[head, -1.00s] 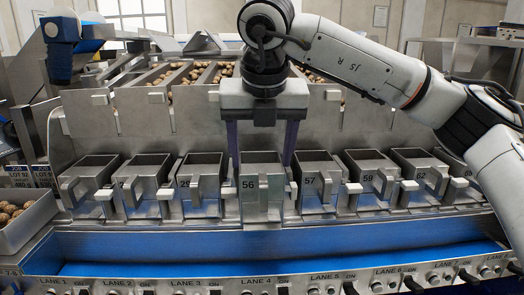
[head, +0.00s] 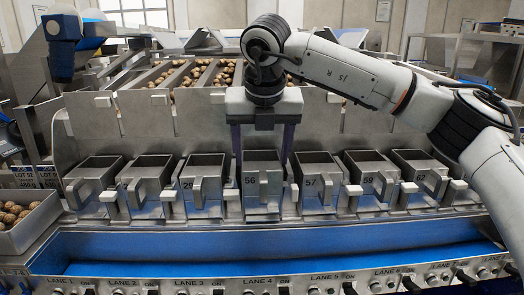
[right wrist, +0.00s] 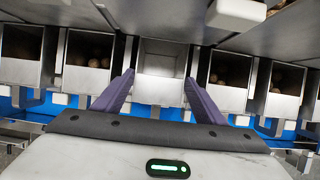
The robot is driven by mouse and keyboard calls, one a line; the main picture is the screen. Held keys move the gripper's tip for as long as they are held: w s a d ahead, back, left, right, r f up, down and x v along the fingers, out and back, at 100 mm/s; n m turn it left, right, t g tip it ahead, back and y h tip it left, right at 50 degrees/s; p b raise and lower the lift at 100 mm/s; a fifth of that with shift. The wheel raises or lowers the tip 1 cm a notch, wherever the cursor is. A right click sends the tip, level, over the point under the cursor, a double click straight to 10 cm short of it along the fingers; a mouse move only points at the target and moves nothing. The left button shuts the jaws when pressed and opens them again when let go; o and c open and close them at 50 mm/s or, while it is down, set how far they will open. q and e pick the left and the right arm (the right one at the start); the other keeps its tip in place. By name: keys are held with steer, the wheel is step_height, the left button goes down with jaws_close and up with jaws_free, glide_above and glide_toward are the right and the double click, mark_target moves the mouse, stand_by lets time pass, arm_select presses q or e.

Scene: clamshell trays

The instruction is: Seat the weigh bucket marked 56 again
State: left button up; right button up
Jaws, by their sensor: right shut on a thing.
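The weigh bucket marked 56 (head: 251,196) is a steel bucket with a front handle, upright in the row between buckets 29 and 57. Its front looks about level with its neighbours; its rear mounting is hidden. My right gripper (head: 263,160) comes down from above, with one purple finger on each side of the bucket, shut on it. In the right wrist view the fingers flank bucket 56 (right wrist: 160,88), and its inside looks empty. My left gripper is not in view.
Close on either side stand bucket 29 (head: 198,201) and bucket 57 (head: 312,200); nearby buckets hold nuts. A blue belt (head: 270,250) runs below the row. A steel bin of nuts (head: 35,232) is at the left. Feeder troughs lie behind.

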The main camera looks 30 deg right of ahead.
steer(key=shift+f, duration=0.3)
stand_by(0.5)
steer(key=o, duration=1.9)
steer(key=shift+o, duration=0.2)
steer(key=b+v, duration=0.1)
steer(key=v, duration=0.9)
steer(key=shift+r, duration=0.15)
